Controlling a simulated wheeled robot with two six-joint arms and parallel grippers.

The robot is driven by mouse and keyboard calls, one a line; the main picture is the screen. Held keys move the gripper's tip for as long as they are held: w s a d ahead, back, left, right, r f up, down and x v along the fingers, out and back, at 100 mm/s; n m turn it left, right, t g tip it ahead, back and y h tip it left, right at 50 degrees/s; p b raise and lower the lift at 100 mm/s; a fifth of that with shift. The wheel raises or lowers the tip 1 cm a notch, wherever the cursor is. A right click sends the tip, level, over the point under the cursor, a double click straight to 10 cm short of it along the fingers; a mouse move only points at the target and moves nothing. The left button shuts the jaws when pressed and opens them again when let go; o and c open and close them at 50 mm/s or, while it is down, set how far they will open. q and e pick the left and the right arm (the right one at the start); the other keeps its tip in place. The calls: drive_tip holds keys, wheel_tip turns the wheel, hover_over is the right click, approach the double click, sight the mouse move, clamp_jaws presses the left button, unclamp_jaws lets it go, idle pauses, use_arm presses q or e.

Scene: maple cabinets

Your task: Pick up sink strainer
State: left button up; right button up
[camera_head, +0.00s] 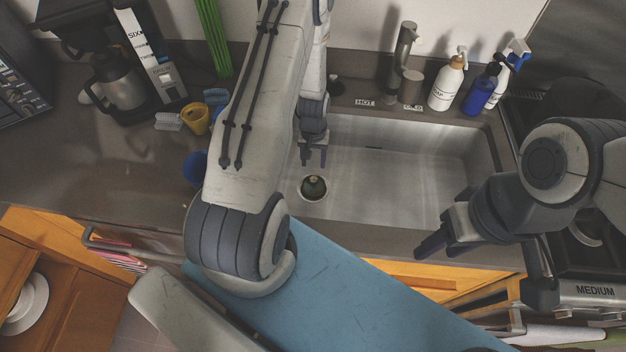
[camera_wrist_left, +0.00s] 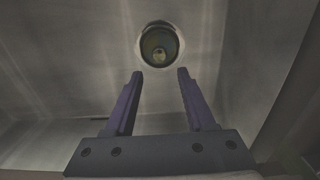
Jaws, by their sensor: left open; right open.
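The sink strainer (camera_head: 313,187) sits at the drain in the floor of the steel sink (camera_head: 385,175), near its left end. In the left wrist view the strainer (camera_wrist_left: 159,46) shows as a round dark piece with a pale ring around it, ahead of the fingertips. My left gripper (camera_head: 313,163) is inside the sink, just behind the strainer in the head view. Its fingers (camera_wrist_left: 160,72) are spread with nothing between them and appear apart from the strainer. My right gripper (camera_head: 430,250) is open and empty over the sink's front edge at the right.
A soap bottle (camera_head: 447,84), a blue bottle (camera_head: 480,92) and the faucet (camera_head: 401,58) stand behind the sink. A yellow cup (camera_head: 196,118) and a coffee maker (camera_head: 117,75) are on the counter at left. The sink's right part is empty.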

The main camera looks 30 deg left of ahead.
sight(314, 179)
use_arm(q)
wheel_tip(314, 179, down, 9)
drive_tip(key=b, duration=0.6)
drive_tip(key=shift+c, duration=0.2)
clamp_jaws()
wheel_tip(314, 179, up, 7)
drive_tip(key=p, duration=0.5)
drive_tip(key=shift+r, duration=0.2)
drive_tip(key=shift+f, duration=0.15)
